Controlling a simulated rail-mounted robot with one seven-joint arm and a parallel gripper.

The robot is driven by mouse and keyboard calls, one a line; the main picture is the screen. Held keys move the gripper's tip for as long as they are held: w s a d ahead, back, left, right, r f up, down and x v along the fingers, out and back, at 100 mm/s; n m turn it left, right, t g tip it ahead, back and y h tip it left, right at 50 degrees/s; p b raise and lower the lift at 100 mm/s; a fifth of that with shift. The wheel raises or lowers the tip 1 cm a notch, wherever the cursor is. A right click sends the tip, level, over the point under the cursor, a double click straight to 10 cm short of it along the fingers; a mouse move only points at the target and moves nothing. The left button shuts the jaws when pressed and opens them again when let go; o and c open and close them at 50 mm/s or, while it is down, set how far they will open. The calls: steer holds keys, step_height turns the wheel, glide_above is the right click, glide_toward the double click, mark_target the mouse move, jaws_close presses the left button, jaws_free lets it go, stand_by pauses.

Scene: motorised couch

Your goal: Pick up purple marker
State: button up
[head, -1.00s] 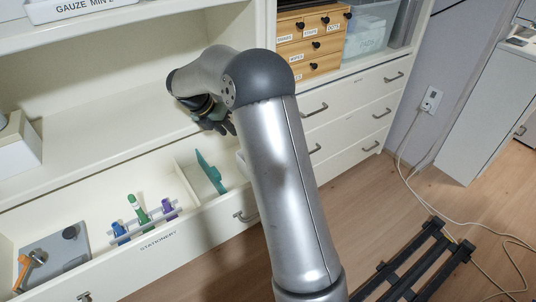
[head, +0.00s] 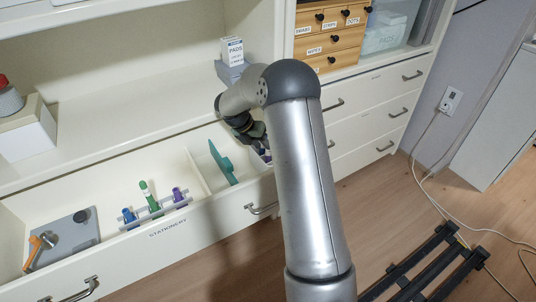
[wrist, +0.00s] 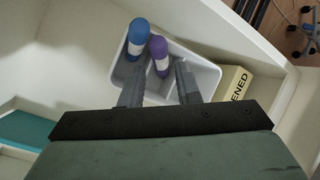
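A purple marker (wrist: 160,57) stands in a small grey tray (wrist: 206,75) beside a blue marker (wrist: 137,38) in the wrist view. My gripper (wrist: 160,82) is open, with one finger on each side of the purple marker's lower part in that view; I cannot tell whether they touch it. In the head view my gripper (head: 252,132) is over the right part of the open drawer, and my arm hides most of the tray. Another purple marker (head: 178,195) stands in a rack with a blue marker (head: 129,215) and a green one (head: 148,194) in the drawer's middle compartment.
A teal object (head: 222,163) stands left of my gripper, near a drawer divider (head: 197,171). A yellow labelled block (wrist: 234,82) lies right of the tray. A shelf with a white PADS box (head: 232,52) is behind. A grey plate (head: 64,244) lies at the drawer's left.

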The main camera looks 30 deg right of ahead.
steer(key=x, duration=0.3)
steer(key=shift+d+f, duration=0.15)
jaws_close()
